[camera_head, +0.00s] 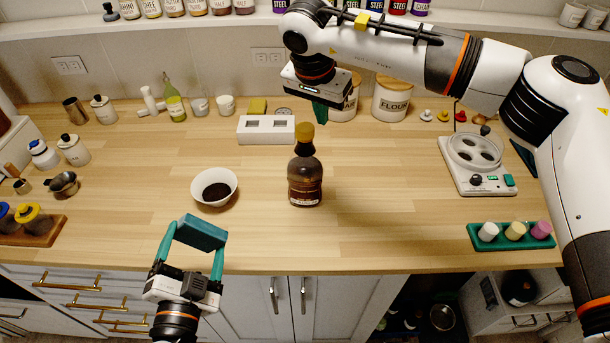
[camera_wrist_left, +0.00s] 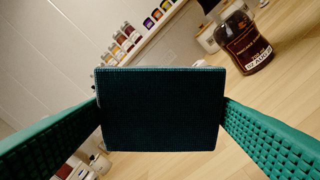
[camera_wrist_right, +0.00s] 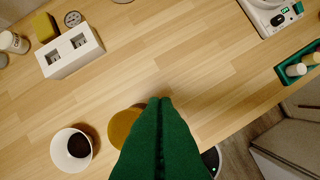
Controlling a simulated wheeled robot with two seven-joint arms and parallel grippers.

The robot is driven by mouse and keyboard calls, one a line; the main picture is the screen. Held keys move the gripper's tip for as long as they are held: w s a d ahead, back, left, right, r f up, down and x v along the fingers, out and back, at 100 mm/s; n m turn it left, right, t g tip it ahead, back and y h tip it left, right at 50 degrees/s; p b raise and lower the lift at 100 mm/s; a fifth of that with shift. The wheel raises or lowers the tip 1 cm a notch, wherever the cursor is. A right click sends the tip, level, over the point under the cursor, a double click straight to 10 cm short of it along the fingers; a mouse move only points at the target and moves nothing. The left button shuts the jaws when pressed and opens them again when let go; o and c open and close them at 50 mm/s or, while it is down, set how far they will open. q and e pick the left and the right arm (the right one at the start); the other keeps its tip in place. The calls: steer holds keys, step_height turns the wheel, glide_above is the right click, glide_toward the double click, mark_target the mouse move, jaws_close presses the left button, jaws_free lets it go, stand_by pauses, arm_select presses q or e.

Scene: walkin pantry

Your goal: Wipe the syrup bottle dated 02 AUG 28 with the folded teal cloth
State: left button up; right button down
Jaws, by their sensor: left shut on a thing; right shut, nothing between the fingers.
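The brown syrup bottle (camera_head: 305,186) with a yellow cap stands upright on the wooden counter. My left gripper (camera_head: 203,236) is shut on the folded teal cloth (camera_head: 202,231), in front of and left of the bottle, near the counter's front edge. The cloth (camera_wrist_left: 160,110) spans its fingers. My right gripper (camera_head: 320,112) is shut and empty, above and behind the bottle. In the right wrist view its fingers (camera_wrist_right: 160,102) partly hide the yellow cap (camera_wrist_right: 124,124).
A white bowl (camera_head: 232,187) of dark liquid stands left of the bottle. A white block with two slots (camera_head: 266,138) lies behind it. A white device (camera_head: 470,177) and a green tray of vials (camera_head: 490,247) are at right. Counter between bottle and tray is clear.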

steer(key=shift+f+b, duration=1.35)
steer(key=shift+f, duration=0.5)
steer(key=shift+r, duration=0.15)
step_height(320, 180, up, 6)
steer(key=p, duration=0.3)
stand_by(0.6)
steer(key=b+v, duration=0.2)
steer(key=v, duration=1)
steer(key=shift+b, duration=0.4)
